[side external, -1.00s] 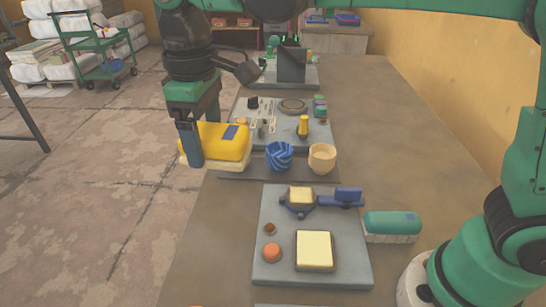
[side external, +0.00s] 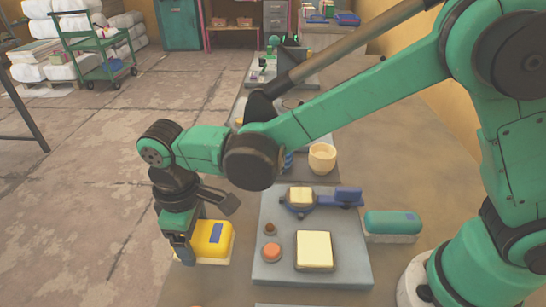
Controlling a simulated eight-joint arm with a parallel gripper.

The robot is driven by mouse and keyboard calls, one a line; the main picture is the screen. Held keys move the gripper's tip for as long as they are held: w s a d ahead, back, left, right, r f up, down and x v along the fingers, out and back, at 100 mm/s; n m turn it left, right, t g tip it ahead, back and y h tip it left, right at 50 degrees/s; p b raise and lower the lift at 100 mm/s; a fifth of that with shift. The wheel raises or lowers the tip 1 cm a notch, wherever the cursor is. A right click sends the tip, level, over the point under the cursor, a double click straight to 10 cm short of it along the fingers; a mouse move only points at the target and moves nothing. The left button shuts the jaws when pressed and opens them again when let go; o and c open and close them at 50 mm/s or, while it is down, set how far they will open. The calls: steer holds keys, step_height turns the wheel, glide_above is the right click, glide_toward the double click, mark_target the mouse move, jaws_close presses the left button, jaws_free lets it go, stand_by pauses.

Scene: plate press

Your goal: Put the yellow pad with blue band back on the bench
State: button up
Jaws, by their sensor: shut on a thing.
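The yellow pad with blue band (side external: 212,240) is in my gripper (side external: 190,250), at the lower left in the side external view. It is a yellow block with a blue patch on top and a pale underside. My gripper is shut on its left end. The pad is at the left edge of the bench (side external: 215,285), left of the grey press plate. I cannot tell whether its underside touches the bench.
A cream cup (side external: 322,157) stands behind. My arm hides part of the farther stations.

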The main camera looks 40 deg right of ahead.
mark_target(199, 249)
steer(key=shift+f, duration=2.1)
steer(key=o, duration=1.1)
steer(key=shift+f, duration=0.1)
step_height(199, 249, up, 12)
steer(key=shift+s+r, duration=0.1)
steer(key=shift+s, duration=0.05)
steer(key=shift+s+d+r+m+t, duration=0.1)
steer(key=shift+s+d+m+t, duration=1)
steer(key=shift+d, duration=2.65)
steer(key=shift+s+d+r+m+t, duration=0.15)
steer(key=shift+s+d+m+t, duration=0.3)
steer(key=shift+d+m+t, duration=2.2)
steer(key=shift+s+d+r+m+g, duration=0.1)
steer(key=shift+s+d+m+g, duration=0.5)
steer(key=shift+d, duration=4.2)
